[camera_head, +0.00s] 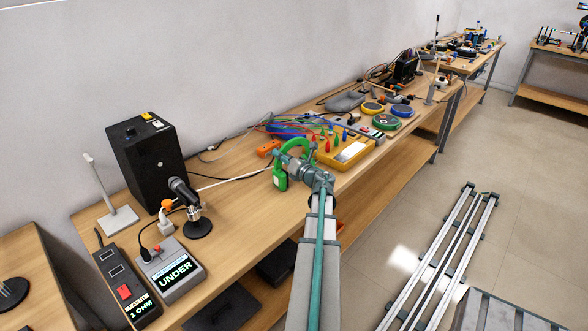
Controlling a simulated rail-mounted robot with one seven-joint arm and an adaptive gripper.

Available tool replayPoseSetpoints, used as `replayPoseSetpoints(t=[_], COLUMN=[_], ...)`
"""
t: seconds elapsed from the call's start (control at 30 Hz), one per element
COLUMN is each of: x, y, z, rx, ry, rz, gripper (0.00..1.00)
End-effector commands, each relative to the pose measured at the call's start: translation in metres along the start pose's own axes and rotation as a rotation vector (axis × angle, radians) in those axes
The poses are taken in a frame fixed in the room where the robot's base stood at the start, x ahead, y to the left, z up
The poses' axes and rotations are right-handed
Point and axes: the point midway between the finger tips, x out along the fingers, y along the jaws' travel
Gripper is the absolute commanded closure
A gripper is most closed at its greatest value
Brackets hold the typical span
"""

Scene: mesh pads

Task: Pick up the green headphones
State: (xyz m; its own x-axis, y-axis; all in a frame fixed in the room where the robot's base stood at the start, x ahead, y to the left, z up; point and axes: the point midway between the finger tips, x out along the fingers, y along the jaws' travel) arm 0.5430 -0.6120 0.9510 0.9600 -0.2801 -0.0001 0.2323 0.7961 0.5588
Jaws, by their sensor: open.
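The green headphones (280,180) are on the long wooden bench, near its front edge. Their curved band shows above and behind my gripper, and one green ear cup shows below it. My gripper (281,160) reaches in from the right and overlaps the headphones in the picture. It is open. My wrist hides part of the headphones, and I cannot tell whether the fingers touch them.
A yellow board (347,152) with coloured pegs lies close to the right. An orange block (268,148) is just behind. A microphone (185,192), a black speaker box (150,160) and a grey "UNDER" meter (172,270) stand to the left. Bare bench (235,195) lies between.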

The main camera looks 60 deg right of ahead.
Motion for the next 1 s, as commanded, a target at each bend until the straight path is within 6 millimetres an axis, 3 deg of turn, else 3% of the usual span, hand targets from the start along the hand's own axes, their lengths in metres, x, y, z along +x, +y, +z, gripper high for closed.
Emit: replayPoseSetpoints(t=[0.07, 0.3, 1.0], x=[-0.0004, -0.0006, -0.0007], y=[-0.0001, -0.0001, 0.0051], z=[-0.0001, -0.0001, 0.0075], rx=[0.0, 0.0, -0.002], ry=[0.0, 0.0, -0.002], rz=[0.0, 0.0, 0.001], gripper=[0.61, 1.0, 1.0])
